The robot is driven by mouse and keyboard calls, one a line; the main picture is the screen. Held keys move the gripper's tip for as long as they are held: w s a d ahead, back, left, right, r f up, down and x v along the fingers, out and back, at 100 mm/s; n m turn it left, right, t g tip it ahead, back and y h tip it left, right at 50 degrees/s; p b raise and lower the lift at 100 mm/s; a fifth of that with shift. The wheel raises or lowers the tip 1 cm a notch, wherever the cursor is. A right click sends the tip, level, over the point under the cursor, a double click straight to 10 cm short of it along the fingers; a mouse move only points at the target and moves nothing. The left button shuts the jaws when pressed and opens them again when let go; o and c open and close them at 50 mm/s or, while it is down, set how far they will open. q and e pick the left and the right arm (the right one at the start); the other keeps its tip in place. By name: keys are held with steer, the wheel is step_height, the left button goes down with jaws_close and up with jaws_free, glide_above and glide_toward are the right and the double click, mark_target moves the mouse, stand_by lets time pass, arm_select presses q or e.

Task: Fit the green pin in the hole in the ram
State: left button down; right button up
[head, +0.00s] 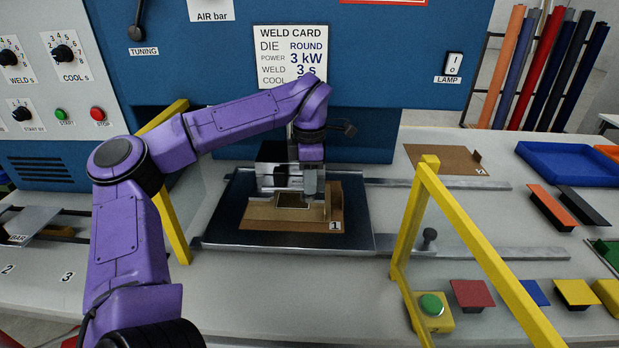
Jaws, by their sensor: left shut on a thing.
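My left gripper (311,195) reaches in from above, under the machine's blue front, with its fingers pointing down. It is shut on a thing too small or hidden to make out. Just left of it is a dark block with silver faces (272,170), which seems to be the ram. The hole in the ram does not show. I cannot make out the green pin; the gripper and wrist may hide it. Below the gripper, a brown card or board marked 1 (290,229) lies on a dark plate (225,222). My right gripper is not in view.
A yellow frame (412,215) stands to the right, and another yellow bar (172,215) to the left. Metal rails (480,252) run right from the plate. A green button on a yellow box (431,307) is at the front. Colored pieces and a blue tray (570,163) lie right.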

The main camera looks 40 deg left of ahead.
arm_select(q)
steer(key=shift+s+f+b, duration=0.25)
steer(key=shift+f+b, duration=0.3)
steer(key=shift+f, duration=0.5)
steer(key=c, duration=1.1)
jaws_free()
steer(key=shift+o, duration=1.1)
steer(key=shift+s+d, duration=0.1)
steer(key=shift+d, duration=0.05)
steer(key=shift+d+r, duration=0.1)
steer(key=shift+w+a, duration=0.2)
steer(key=shift+w, duration=0.05)
